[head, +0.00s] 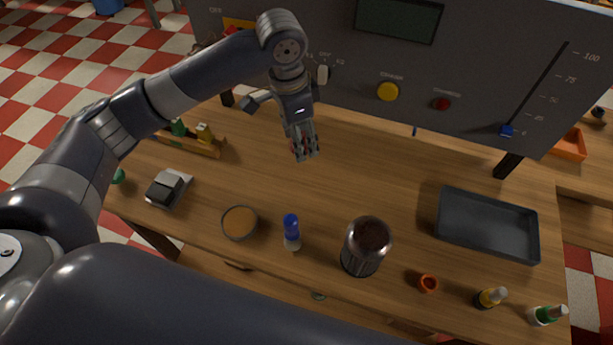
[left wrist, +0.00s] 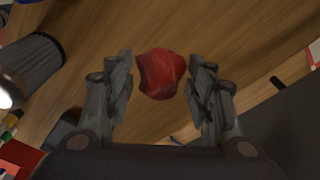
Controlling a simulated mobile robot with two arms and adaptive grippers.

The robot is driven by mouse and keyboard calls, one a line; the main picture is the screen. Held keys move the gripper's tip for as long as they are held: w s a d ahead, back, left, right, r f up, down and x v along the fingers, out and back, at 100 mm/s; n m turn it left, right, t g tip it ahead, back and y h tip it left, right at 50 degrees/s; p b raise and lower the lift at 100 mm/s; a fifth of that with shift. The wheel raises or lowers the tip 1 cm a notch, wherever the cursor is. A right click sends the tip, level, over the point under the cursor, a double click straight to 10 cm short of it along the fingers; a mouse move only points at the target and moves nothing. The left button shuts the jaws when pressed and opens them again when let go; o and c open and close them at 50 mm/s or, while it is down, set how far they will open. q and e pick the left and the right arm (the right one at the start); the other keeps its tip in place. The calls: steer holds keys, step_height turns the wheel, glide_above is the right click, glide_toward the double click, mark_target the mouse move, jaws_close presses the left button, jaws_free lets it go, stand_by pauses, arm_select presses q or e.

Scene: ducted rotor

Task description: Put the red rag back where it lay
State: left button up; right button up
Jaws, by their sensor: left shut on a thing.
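The red rag (left wrist: 161,73) is a crumpled dark-red lump between the fingertips of my left gripper (left wrist: 163,80) in the left wrist view. My left gripper is shut on it. In the head view my left gripper (head: 304,152) points down over the bare middle of the wooden table (head: 365,180), in front of the grey panel. Only small bits of red show between its fingers there. The gap between rag and tabletop is hard to judge. My right gripper is not in view.
The grey control panel (head: 340,60) stands close behind my left gripper. A dark tray (head: 488,226) lies at the right. The table's middle is clear.

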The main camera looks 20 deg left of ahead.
arm_select(q)
steer(key=shift+w+d+f+m, duration=0.1)
steer(key=shift+d+f+m, duration=0.2)
steer(key=shift+f+m, duration=0.25)
steer(key=shift+w+d+f+m, duration=0.1)
steer(key=shift+d+f+m, duration=0.25)
steer(key=shift+m, duration=0.3)
steer(key=shift+w+a+f+m, duration=0.15)
steer(key=shift+f+m, duration=0.2)
steer(key=shift+m, duration=0.05)
steer(key=shift+w+a+f, duration=0.1)
steer(key=shift+f, duration=0.2)
steer(key=p, duration=0.1)
glide_above(307, 178)
steer(key=f, duration=0.5)
steer(key=shift+s+a+f, duration=0.15)
steer(key=shift+s+a, duration=0.05)
step_height(307, 178, down, 4)
steer(key=shift+r+p, duration=0.2)
steer(key=shift+p, duration=0.1)
steer(key=shift+w+f, duration=0.1)
steer(key=shift+f, duration=0.35)
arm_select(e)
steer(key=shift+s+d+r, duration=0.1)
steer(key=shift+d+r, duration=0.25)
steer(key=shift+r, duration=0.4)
arm_select(q)
steer(key=shift+f, duration=0.1)
steer(key=o, duration=1)
